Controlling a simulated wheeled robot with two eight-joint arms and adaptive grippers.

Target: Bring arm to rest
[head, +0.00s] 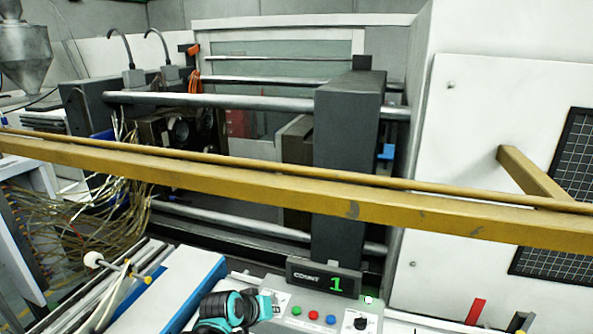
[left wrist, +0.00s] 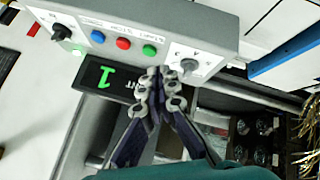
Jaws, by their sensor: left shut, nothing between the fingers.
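My left arm, teal and black, comes up from the bottom edge of the head view. Its gripper (head: 270,297) is at the left end of the grey control panel (head: 344,314), partly hidden by the arm's own links. In the left wrist view the gripper (left wrist: 164,75) is shut and empty, its fingertips together. They overlap the edge of the panel (left wrist: 215,22) near a knob (left wrist: 187,62); I cannot tell whether they touch it. My right gripper is not in view.
A count display (head: 324,277) showing a green 1 stands behind the panel's green, red and blue buttons. A yellow rail (head: 300,194) crosses in front of the machine. A white and blue conveyor (head: 180,287) lies left of the arm.

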